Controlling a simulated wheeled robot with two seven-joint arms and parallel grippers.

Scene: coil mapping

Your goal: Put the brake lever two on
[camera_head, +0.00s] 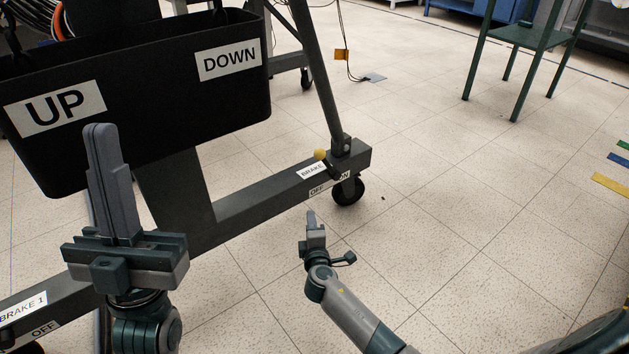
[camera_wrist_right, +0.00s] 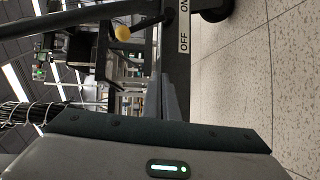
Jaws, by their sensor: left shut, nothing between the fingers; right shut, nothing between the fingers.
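The brake lever two has a yellow ball knob (camera_head: 320,154) on a short dark arm, at the far end of the dark base beam (camera_head: 265,203). Its knob also shows in the right wrist view (camera_wrist_right: 123,33). Beside it are a partly readable BRAKE label (camera_head: 311,169) and an OFF/ON label (camera_head: 329,184); the knob is toward the OFF side. My right gripper (camera_head: 311,217) is shut and empty, in front of and below the lever, apart from it. My left gripper (camera_head: 100,132) is shut and empty, raised in front of the black bin.
A black bin (camera_head: 150,105) with UP and DOWN labels hangs above the beam. A caster wheel (camera_head: 347,191) stands under the beam's far end. A BRAKE 1 label (camera_head: 24,309) is at lower left. A green stand (camera_head: 535,38) is at upper right.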

